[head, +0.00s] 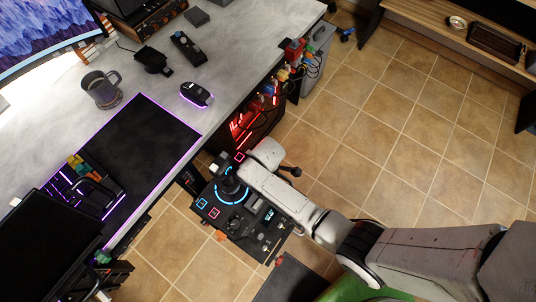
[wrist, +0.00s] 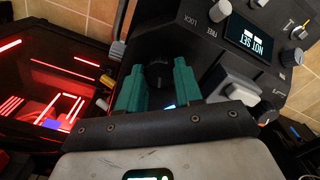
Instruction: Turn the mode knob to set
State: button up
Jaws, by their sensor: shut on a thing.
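In the wrist view the panel has a small screen (wrist: 250,38) reading "NOT SET", upside down, with "FREE" and "LOCK" labels nearby. A dark round knob (wrist: 158,70) sits between the two teal fingers of my gripper (wrist: 159,82). The fingers are shut on its sides. The knob's setting marks are too dark to read. In the head view my pale arm covers the fingers and knob.
A grey lever knob (wrist: 240,85) and small silver knobs (wrist: 298,32) lie right of the fingers in the wrist view. The desk (head: 235,55) holds a mug (head: 101,89) and a mouse (head: 196,94). A red-lit computer case (head: 250,125) is close by. Tiled floor is open at right.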

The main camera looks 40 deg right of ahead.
jog(key=shift+m, duration=0.3)
jog(key=m+p, duration=0.1)
jog(key=m, duration=0.2)
jog(key=shift+m, duration=0.3)
jog(key=m, duration=0.3)
jog(key=shift+m+p, duration=0.3)
jog(key=shift+m, duration=0.1)
jog(key=m, duration=0.4)
jog(key=shift+m+p, duration=0.35)
jog(key=shift+m, duration=1.75)
jog(key=o, duration=1)
jog(key=shift+o, duration=0.2)
